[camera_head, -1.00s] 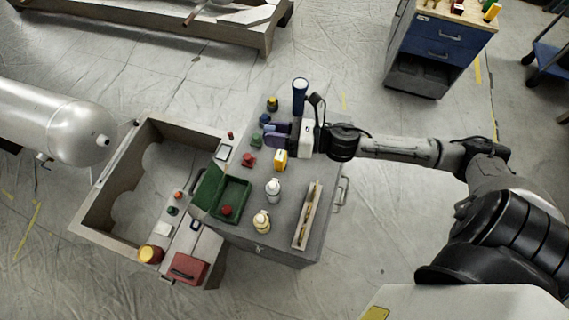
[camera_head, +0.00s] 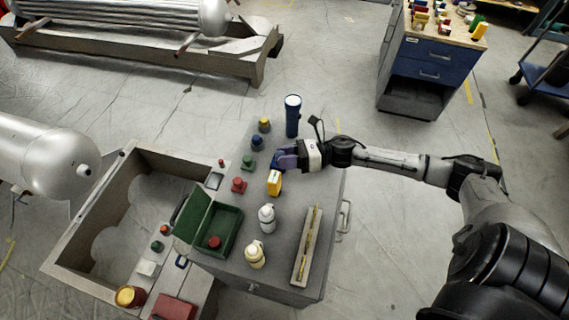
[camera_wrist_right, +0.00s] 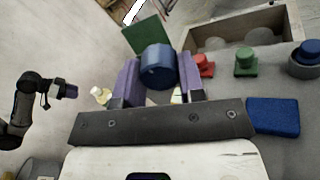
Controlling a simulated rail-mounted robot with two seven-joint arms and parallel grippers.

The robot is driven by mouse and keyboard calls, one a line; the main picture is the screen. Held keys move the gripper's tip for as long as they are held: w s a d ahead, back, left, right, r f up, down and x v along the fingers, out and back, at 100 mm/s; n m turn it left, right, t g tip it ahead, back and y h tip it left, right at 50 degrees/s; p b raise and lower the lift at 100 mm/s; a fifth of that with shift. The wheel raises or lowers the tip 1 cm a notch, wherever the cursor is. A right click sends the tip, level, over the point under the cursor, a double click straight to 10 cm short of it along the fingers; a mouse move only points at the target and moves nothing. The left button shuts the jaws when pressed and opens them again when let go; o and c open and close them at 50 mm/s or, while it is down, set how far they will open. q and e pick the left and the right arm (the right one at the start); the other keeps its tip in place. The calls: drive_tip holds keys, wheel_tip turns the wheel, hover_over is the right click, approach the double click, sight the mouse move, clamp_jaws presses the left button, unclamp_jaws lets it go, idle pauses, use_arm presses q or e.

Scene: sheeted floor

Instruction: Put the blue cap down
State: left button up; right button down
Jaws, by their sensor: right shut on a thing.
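My right gripper (camera_head: 284,158) is shut on the blue cap (camera_wrist_right: 158,67). The cap is a short blue cylinder between the purple fingers in the right wrist view; in the head view only a bit of blue shows at the fingertips. I cannot tell whether the cap touches the surface. A dark arm, seemingly my left, with its gripper (camera_wrist_right: 70,92) shows small in the right wrist view; its jaw state is unclear.
A blue flashlight (camera_head: 293,117) stands behind the gripper. Yellow (camera_head: 264,125), blue (camera_head: 256,143) and red (camera_head: 239,186) knobs line the left side. White (camera_head: 267,218) and cream (camera_head: 255,255) bottles, a green box (camera_head: 225,228) and a long tray (camera_head: 298,268) stand nearer.

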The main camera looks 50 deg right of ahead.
wheel_tip(320, 180, down, 6)
drive_tip(key=w+d+b, duration=0.1)
drive_tip(key=w+d, duration=0.1)
drive_tip(key=shift+r+b, duration=0.15)
drive_tip(key=shift+b, duration=0.15)
drive_tip(key=shift+f+b, duration=0.5)
drive_tip(key=shift+f, duration=0.1)
drive_tip(key=c, duration=0.9)
unclamp_jaws()
drive_tip(key=shift+o, duration=0.9)
